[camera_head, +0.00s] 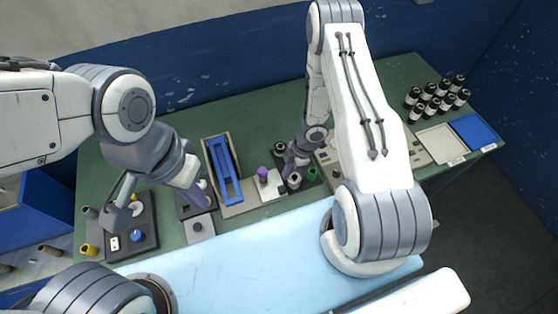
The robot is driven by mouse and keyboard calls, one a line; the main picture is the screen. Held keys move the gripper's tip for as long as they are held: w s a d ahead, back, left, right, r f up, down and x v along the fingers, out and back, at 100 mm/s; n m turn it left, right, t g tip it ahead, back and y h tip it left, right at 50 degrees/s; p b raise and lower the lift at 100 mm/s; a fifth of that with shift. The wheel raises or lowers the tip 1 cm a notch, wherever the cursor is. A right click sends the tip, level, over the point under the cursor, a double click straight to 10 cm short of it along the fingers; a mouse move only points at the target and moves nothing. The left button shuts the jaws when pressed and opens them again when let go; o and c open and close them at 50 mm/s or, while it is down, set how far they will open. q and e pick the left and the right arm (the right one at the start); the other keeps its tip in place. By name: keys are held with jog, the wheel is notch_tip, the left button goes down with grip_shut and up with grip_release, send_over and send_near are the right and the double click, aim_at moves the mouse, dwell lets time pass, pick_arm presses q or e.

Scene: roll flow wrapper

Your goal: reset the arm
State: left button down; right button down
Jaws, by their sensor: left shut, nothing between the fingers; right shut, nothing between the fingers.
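My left arm comes in from the left, and its gripper (202,195) is shut and empty above a dark fixture at the left-middle of the green table (390,80). My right arm reaches from the right across the table. Its gripper (289,172) is shut with nothing held, low among small black and green parts right of the blue tray. The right arm's links hide part of the table's middle.
A blue frame (224,170) stands between the grippers. A dark plate (133,235) with a blue knob lies at left. Several black bottles (436,98), a white tray (441,143) and a blue tray (474,132) are at far right. A light-blue surface (235,262) lies in front.

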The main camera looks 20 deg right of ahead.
jog(key=w+a+r+m+t+h+b, duration=0.1)
jog(key=w+a+r+m+h+b, duration=0.15)
jog(key=r+b, duration=0.3)
jog(key=w+a+r+m+t+h+b, duration=0.25)
jog(key=w+r+b, duration=0.2)
jog(key=r, duration=0.25)
jog(key=s+a+r+m+g+b, duration=0.1)
jog(key=s+a+r+m+b, duration=0.1)
jog(key=s, duration=0.6)
jog(key=s+a+r+m+g+y+b, duration=0.1)
jog(key=s+a+b, duration=0.3)
jog(key=s, duration=0.4)
jog(key=s+a+r+m+g+y+b, duration=0.1)
jog(key=s+a+r+m+b, duration=0.1)
jog(key=s, duration=0.7)
jog(key=shift+a+r+m+b, duration=0.3)
jog(key=shift+a+m+b, duration=0.15)
jog(key=shift+b, duration=0.4)
jog(key=shift+g, duration=0.25)
